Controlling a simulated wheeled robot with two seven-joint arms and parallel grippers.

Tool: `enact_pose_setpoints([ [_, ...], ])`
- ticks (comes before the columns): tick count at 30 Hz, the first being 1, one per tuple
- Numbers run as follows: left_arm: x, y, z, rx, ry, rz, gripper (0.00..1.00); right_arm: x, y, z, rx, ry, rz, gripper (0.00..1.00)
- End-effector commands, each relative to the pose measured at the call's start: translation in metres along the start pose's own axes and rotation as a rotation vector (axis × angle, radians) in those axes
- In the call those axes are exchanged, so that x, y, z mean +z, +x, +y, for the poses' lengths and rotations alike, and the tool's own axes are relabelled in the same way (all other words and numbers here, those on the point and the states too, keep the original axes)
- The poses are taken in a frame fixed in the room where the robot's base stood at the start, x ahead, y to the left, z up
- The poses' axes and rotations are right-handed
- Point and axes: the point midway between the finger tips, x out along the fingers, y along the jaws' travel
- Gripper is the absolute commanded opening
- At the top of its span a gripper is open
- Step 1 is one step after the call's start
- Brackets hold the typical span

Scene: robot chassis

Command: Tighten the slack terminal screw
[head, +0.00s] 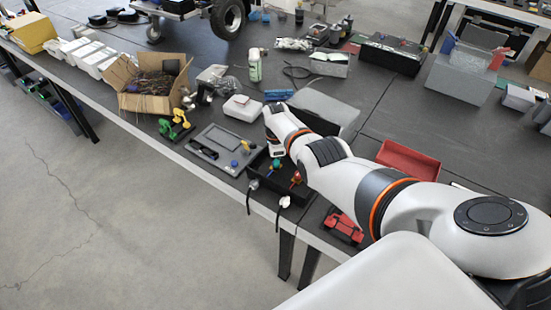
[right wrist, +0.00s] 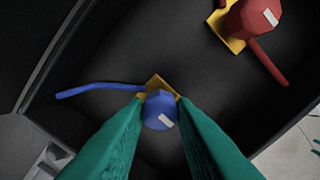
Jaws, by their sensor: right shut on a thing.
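A blue terminal screw knob (right wrist: 158,106) with a white mark sits on a brass-coloured tab, and a blue wire (right wrist: 98,88) runs left from it. My right gripper (right wrist: 160,100), with teal fingers, is shut on the blue knob. A red screw knob (right wrist: 255,20) with a white mark sits on another tab at upper right, with a red wire (right wrist: 267,64). The red knob also shows in the head view (head: 296,177). Both are in a black box (head: 263,199) at the bench's front edge. I cannot tell from the picture how tight either screw is. My left gripper is not in view.
Left of the box lies a grey tray (head: 214,136) with small parts. A red bin (head: 408,160) stands to the right, behind my arm. Two black cables hang over the bench's front edge. A cardboard box (head: 150,98) with wires stands further left.

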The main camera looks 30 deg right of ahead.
Motion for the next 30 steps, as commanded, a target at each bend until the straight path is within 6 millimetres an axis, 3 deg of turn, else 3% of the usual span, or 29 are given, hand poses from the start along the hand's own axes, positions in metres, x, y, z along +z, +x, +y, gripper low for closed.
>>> enact_pose_setpoints([
  [5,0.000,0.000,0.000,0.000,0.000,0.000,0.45,0.001,-0.002,0.002,0.005,0.002,0.000,0.01],
  [6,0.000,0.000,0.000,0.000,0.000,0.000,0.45,0.001,-0.002,0.002,0.005,0.002,0.000,0.27],
  [10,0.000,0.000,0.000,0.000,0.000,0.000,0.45,0.001,-0.002,0.002,0.004,0.002,0.000,0.45],
  [20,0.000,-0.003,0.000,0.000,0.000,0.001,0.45,0.000,-0.004,0.001,0.001,0.000,0.001,0.45],
  [30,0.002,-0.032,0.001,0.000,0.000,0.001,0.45,0.001,-0.057,0.001,0.004,0.001,0.002,0.45],
])
